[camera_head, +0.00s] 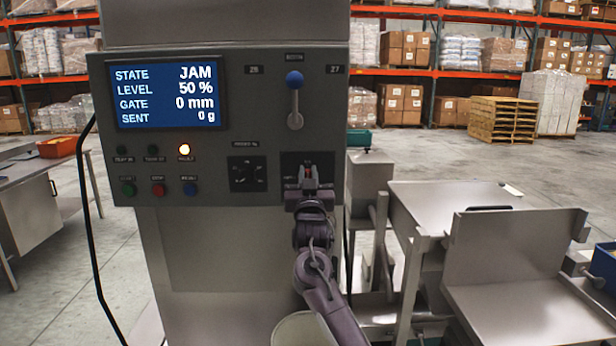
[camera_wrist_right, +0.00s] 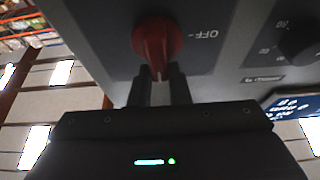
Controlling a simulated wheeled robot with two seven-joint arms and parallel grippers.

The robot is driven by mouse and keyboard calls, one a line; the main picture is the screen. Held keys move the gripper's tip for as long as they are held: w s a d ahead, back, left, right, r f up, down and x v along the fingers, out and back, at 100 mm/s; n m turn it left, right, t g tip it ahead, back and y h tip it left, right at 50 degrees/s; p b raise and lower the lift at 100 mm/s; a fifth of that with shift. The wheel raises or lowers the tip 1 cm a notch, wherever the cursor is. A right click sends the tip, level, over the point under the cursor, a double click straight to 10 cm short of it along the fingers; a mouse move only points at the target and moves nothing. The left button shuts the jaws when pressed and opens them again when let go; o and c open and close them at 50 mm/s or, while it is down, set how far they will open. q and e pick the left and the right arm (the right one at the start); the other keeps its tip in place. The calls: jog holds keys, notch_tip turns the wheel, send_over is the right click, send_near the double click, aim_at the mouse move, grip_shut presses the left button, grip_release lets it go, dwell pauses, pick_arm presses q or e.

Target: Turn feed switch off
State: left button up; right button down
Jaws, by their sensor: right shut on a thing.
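The feed switch is a red knob (camera_head: 310,178) on a dark plate (camera_head: 320,160) at the lower right of the grey control panel. In the right wrist view the red knob (camera_wrist_right: 157,38) shows close up, with an upside-down OFF mark on the plate beside it, to the right. My right gripper (camera_head: 310,188) reaches up from below and is shut on the knob. Its two dark fingers (camera_wrist_right: 159,88) stand either side of the knob's grip, with a pale strip between them. The gripper hides the lower part of the switch and some labels. My left gripper is out of view.
The panel's display (camera_head: 167,95) reads STATE JAM, LEVEL 50 %, GATE 0 mm. An amber lamp (camera_head: 184,150) is lit. A blue-knobbed lever (camera_head: 294,80) stands above the switch, and a black dial (camera_head: 247,174) is to its left. A metal chute (camera_head: 520,250) stands at the right.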

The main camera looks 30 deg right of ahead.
jog(key=shift+f+n, duration=0.15)
jog(key=shift+n, duration=0.35)
jog(key=n+y+p, duration=0.1)
jog(key=n+y, duration=0.1)
jog(key=n, duration=0.2)
jog(key=n+y+p, duration=0.1)
jog(key=n+y, duration=0.1)
jog(key=n, duration=0.2)
jog(key=a+n+y+p, duration=0.1)
jog(key=n+y, duration=0.1)
jog(key=n, duration=0.2)
jog(key=shift+w+a+f+t, duration=0.1)
jog(key=shift+w+f+t, duration=0.25)
jog(key=shift+w+t, duration=0.05)
jog(key=n, duration=0.2)
jog(key=n+y+p, duration=0.1)
jog(key=n+g+y, duration=0.1)
jog(key=n, duration=0.1)
jog(key=shift+w+a+f+n+p, duration=0.1)
jog(key=shift+a+f+n+p, duration=0.05)
jog(key=shift+f+n+p, duration=0.2)
jog(key=shift+a+f+n+g+y+p, duration=0.1)
jog(key=shift+f+n+g+y+p, duration=0.2)
jog(key=shift+n, duration=0.65)
jog(key=shift+f+n+g+y+p, duration=0.1)
jog(key=shift+n+g, duration=0.3)
jog(key=shift+n, duration=0.5)
